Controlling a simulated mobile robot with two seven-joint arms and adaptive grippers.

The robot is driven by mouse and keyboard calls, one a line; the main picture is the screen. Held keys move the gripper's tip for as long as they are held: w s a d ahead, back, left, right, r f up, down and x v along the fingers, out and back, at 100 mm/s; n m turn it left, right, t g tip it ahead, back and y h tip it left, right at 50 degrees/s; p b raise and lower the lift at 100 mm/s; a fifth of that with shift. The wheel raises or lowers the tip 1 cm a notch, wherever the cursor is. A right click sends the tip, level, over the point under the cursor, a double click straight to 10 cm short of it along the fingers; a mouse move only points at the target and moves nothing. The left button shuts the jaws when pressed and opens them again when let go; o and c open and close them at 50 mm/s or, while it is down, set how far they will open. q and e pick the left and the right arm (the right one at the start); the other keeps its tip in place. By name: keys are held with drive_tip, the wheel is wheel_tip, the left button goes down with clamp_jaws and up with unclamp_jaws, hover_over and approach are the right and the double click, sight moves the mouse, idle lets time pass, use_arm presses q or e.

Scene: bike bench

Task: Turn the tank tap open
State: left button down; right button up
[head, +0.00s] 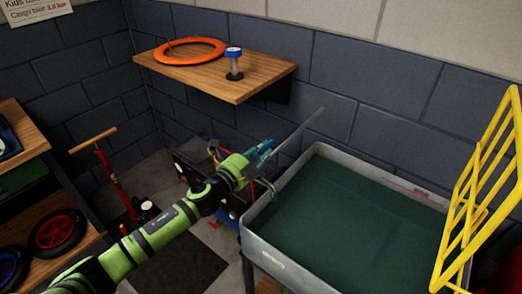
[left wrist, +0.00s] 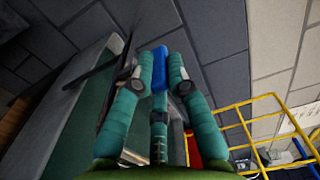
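The tank (head: 283,267) is a grey-rimmed tub with a dark green inside, right of centre in the head view. My left gripper (head: 264,152) is over its far left corner. In the left wrist view, the gripper's teal fingers (left wrist: 159,72) lie close on both sides of a blue piece (left wrist: 160,66), which looks like the tap's handle. They seem to touch it. A thin grey bar (head: 305,128), perhaps the tap's spout, runs up and right beside the gripper. The fingers hide most of the tap. My right gripper is not in view.
A wooden shelf (head: 215,78) with an orange ring (head: 190,42) and a blue-topped object (head: 234,62) is on the wall behind. A yellow rack (head: 478,190) stands at the right. A red pump (head: 117,183) and wheels (head: 57,232) are at the left.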

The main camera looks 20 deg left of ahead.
use_arm(q)
drive_tip(key=shift+d+y, duration=0.1)
drive_tip(key=shift+y, duration=0.2)
drive_tip(key=shift+s+d+f+n+t+y, duration=0.1)
drive_tip(key=shift+n+t+y, duration=0.1)
drive_tip(key=shift+n+y, duration=0.35)
drive_tip(key=shift+d+n+t+y, duration=0.1)
drive_tip(key=shift+n+t+y, duration=0.1)
drive_tip(key=shift+n+y, duration=0.35)
drive_tip(key=n+y+b, duration=0.1)
drive_tip(key=y, duration=0.1)
drive_tip(key=shift+d+f+y, duration=0.1)
drive_tip(key=shift+d+y, duration=0.05)
drive_tip(key=shift+y, duration=0.25)
drive_tip(key=shift+d+n+g+y+b, duration=0.2)
drive_tip(key=shift+n+y+b, duration=0.9)
drive_tip(key=shift+y, duration=0.5)
drive_tip(key=shift+d+n+g+y+b, duration=0.1)
drive_tip(key=shift+n+g+y+b, duration=0.1)
drive_tip(key=shift+n+y+b, duration=1.15)
drive_tip(key=shift+y+p, duration=0.25)
drive_tip(key=shift+p, duration=0.15)
drive_tip(key=c, duration=1.2)
unclamp_jaws()
